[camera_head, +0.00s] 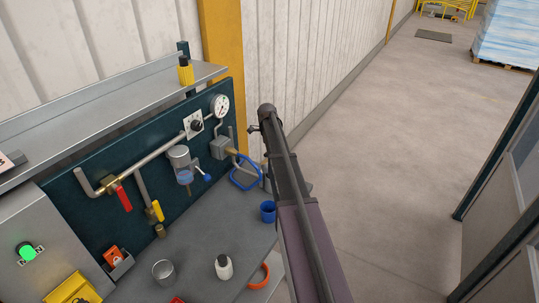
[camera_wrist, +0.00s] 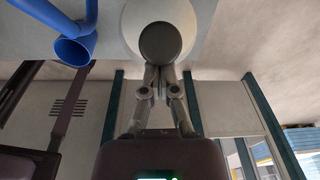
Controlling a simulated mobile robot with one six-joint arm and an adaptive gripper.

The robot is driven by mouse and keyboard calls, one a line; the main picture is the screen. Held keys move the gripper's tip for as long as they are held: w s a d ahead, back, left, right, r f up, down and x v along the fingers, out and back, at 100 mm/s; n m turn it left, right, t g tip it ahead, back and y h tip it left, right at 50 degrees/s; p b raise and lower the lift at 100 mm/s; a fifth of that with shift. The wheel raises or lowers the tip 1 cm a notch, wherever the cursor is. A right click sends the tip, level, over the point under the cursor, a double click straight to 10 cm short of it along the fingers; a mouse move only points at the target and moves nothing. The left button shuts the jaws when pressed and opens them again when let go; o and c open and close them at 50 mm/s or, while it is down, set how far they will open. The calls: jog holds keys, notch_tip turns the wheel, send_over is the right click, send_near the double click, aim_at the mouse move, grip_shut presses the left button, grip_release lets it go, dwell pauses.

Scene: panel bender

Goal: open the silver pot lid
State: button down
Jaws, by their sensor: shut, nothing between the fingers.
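A small silver pot-like vessel (camera_head: 163,271) stands upright on the grey bench in the head view. Its top is too small to tell whether a lid sits on it. In the wrist view, a pale round thing with a dark grey round middle (camera_wrist: 160,42) is just beyond my fingertips. I cannot tell whether it is a lid with a knob, nor whether the fingers touch it. My gripper (camera_wrist: 157,88) is shut and empty, its fingers together. In the head view my arm hides the gripper, to the right of the vessel near the bench edge.
On the bench (camera_head: 207,232) are a white bottle (camera_head: 224,269), a blue cup (camera_head: 268,213) and an orange ring (camera_head: 259,277). Behind rises a teal panel with pipes, valves and a gauge (camera_head: 220,105). Open floor (camera_head: 400,130) lies to the right.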

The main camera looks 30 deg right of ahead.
jog(key=shift+w+a+r+p, duration=0.2)
jog(key=shift+w+a+r, duration=0.05)
jog(key=shift+w, duration=0.3)
jog(key=shift+w+a+r+p, duration=0.15)
jog(key=shift+w+a+r, duration=0.1)
jog(key=shift+w, duration=0.3)
jog(key=w+a+f+b, duration=0.2)
jog(key=w+a, duration=0.2)
jog(key=w, duration=0.3)
jog(key=shift+w+a+f, duration=0.2)
jog(key=shift+a+f, duration=0.05)
jog(key=shift+a, duration=0.1)
jog(key=s+a+r+n+t+h+p, duration=0.1)
jog(key=s+a+r+n+t+p, duration=0.1)
jog(key=s+a+r+n+p, duration=0.35)
jog(key=s+a+f+n+b, duration=0.3)
jog(key=s+a+n, duration=0.2)
jog(key=s, duration=0.5)
jog(key=s+a+f+n+y+b, duration=0.1)
jog(key=s+a+f+n+b, duration=0.3)
jog(key=s+n, duration=0.6)
jog(key=s+a+f+n+g+y+b, duration=0.1)
jog(key=s+a+f+n+b, duration=0.3)
jog(key=s+a+n, duration=0.4)
jog(key=s, duration=0.4)
jog(key=shift+s+a, duration=0.25)
